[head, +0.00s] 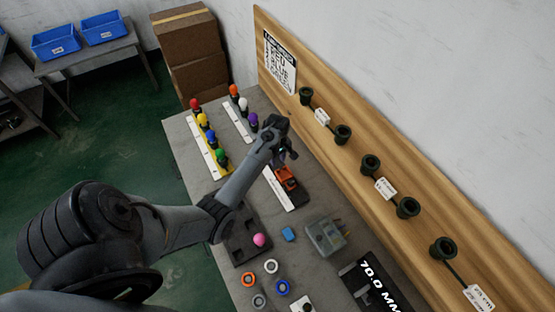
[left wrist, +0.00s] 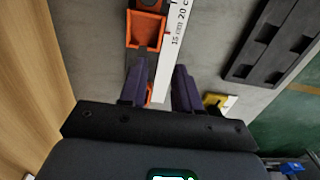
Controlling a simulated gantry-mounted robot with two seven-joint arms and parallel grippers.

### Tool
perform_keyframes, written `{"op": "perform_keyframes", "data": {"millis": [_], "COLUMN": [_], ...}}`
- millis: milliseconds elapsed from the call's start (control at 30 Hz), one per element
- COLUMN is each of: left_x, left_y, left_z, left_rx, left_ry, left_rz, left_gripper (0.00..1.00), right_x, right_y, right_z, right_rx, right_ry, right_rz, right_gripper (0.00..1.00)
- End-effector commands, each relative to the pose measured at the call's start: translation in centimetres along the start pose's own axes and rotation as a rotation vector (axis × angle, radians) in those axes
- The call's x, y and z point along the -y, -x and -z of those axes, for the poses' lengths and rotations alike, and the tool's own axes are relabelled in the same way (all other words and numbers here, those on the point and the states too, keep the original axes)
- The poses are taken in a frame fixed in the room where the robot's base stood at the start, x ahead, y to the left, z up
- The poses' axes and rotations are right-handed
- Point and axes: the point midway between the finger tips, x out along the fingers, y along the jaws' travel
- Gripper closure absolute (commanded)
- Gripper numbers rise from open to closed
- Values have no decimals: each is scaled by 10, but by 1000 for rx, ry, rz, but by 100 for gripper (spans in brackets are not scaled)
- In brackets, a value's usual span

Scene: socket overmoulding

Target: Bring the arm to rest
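My left arm reaches in from the left over the grey table (head: 180,135). Its gripper (head: 287,153) is above the table, near an orange open-topped part (head: 287,178) beside a white ruler (head: 276,188). In the left wrist view the two dark purple fingers (left wrist: 165,75) stand apart with a gap between them, and nothing is held. The orange part (left wrist: 146,30) and ruler (left wrist: 172,45) lie beyond the fingertips. My right gripper is not in view.
Several coloured plugs, including a red one (head: 195,104), stand in rows at the back left. A dark tray (head: 240,252), a pink ball (head: 260,240), rings and a clear box (head: 325,236) lie nearer. A wooden board (head: 340,120) with dark sockets edges the right.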

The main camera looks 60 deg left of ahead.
Motion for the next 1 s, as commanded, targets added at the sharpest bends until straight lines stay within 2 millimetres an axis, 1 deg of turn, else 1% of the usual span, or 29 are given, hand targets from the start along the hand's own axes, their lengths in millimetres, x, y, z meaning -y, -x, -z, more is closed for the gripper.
{"op": "perform_keyframes", "data": {"millis": [267,367,467,567,667,767,800,867,900,1000], "left_x": [0,3,10,22,39,61,71,86,96,120], "left_y": [0,1,2,7,14,25,31,40,47,64], "left_z": [0,-2,-8,-24,-56,-105,-127,-158,-178,-219], "left_rx": [-2,-17,-55,-115,-180,-230,-242,-255,-259,-264], "left_ry": [-3,-35,-122,-285,-520,-802,-913,-1063,-1152,-1339], "left_rz": [0,-1,-1,-3,-8,-22,-33,-53,-68,-109], "left_gripper": [68,68,68,68,68,68,68,68,68,68], "right_x": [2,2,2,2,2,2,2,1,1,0], "right_y": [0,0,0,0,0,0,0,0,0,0], "right_z": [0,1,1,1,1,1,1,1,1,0], "right_rx": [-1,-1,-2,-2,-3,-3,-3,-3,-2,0], "right_ry": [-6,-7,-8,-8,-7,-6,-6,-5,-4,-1], "right_rz": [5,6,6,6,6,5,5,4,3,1], "right_gripper": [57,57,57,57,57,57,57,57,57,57]}}
